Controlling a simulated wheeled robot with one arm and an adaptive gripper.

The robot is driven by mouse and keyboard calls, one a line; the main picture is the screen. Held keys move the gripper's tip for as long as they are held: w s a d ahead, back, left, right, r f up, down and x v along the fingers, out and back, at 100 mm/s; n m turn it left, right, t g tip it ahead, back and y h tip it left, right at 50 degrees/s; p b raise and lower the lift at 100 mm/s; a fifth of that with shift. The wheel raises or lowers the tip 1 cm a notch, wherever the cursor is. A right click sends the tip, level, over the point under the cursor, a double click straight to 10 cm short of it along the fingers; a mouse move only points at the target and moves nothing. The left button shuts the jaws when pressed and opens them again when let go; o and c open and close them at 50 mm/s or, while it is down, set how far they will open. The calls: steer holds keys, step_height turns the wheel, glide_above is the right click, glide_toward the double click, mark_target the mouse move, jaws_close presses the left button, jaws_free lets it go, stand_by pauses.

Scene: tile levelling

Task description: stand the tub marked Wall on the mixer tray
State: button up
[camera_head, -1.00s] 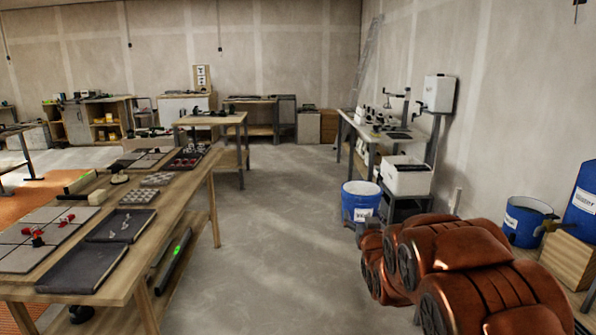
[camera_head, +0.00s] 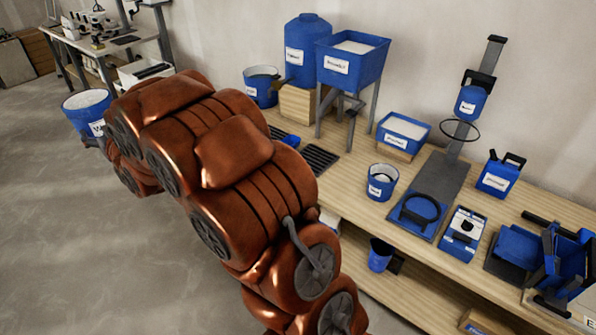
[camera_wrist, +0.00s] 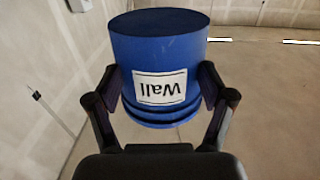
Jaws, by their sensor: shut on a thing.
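The blue tub marked Wall (camera_wrist: 185,50) is in my gripper (camera_wrist: 159,84). The fingers press on its two sides. Its label reads upside down in the wrist view. In the head view the tub (camera_head: 83,101) is at the left, upright, with pale content at its open top. My arm hides most of the gripper there. A blue square tray with a dark ring (camera_head: 414,226) lies on the bench, in front of a stand with a blue container (camera_head: 470,104). It looks like the mixer tray, and no tub stands on it.
The wooden bench (camera_head: 352,200) runs along the wall. A small blue tub (camera_head: 381,184) stands left of the ringed tray, and a labelled blue box (camera_head: 463,232) stands right of it. A blue hopper (camera_head: 350,65) and a blue jug (camera_head: 499,176) are farther back.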

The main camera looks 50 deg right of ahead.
steer(key=s+d+f+m+g+h+b, duration=0.1)
steer(key=s+d+f+m+h+b, duration=0.25)
steer(key=d+f, duration=0.4)
steer(key=s+d+f+m+g+h+b, duration=0.2)
steer(key=d+f+h+b, duration=0.2)
steer(key=d+f, duration=0.4)
steer(key=s+d+f+m+g+h+b, duration=0.1)
steer(key=s+d+f+m+h+b, duration=0.2)
steer(key=d+f, duration=0.45)
steer(key=s+d+f+m+g+h+b, duration=0.3)
steer(key=s+d, duration=0.6)
steer(key=s, duration=0.3)
steer(key=s+d+f+m+g+h+b, duration=0.4)
steer(key=s+d+f+g+b, duration=0.4)
steer(key=s+f, duration=0.3)
steer(key=shift+s+d+m+b, duration=0.35)
steer(key=shift+s+d+b, duration=0.15)
steer(key=shift+b, duration=0.3)
steer(key=shift+w+d, duration=0.1)
steer(key=shift+w+d+f+b, duration=0.2)
steer(key=shift+w+d, duration=0.15)
steer(key=shift+d, duration=2.25)
steer(key=shift+w+d+f+b, duration=0.25)
steer(key=shift+w+d, duration=0.1)
steer(key=shift+d, duration=2.3)
steer(key=shift+w+d+f+b, duration=0.2)
steer(key=shift+w+d, duration=0.15)
steer(key=shift+d, duration=2.25)
step_height(320, 180, down, 3)
steer(key=shift+f, duration=0.15)
